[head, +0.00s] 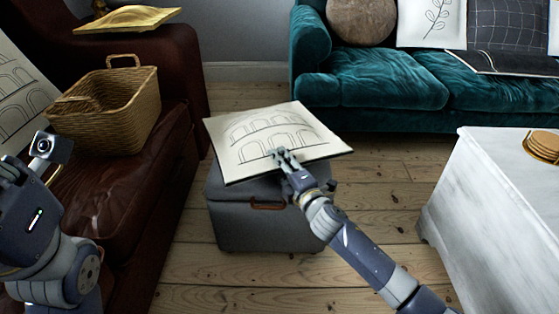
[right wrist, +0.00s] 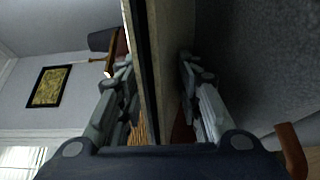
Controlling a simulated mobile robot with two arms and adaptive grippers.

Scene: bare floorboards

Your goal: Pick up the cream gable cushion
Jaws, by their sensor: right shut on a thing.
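The cream gable cushion (head: 255,140) has dark line-drawn arches and a dark edge. It lies nearly flat over the grey ottoman (head: 250,220) in the head view; I cannot tell whether it still touches the top. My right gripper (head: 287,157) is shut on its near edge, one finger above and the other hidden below. In the right wrist view the cushion (right wrist: 155,70) runs between the two fingers (right wrist: 158,85). My left gripper (head: 14,168) is at the left edge, over the brown sofa and apart from the cushion; its fingers are not clear.
The brown leather sofa (head: 130,205) holds a wicker basket (head: 125,115), a gold cushion (head: 127,19) and another arch-print cushion (head: 22,95). A teal sofa (head: 390,85) stands behind. A white table (head: 500,200) with round coasters (head: 543,145) is at right. Bare floorboards (head: 390,190) lie between.

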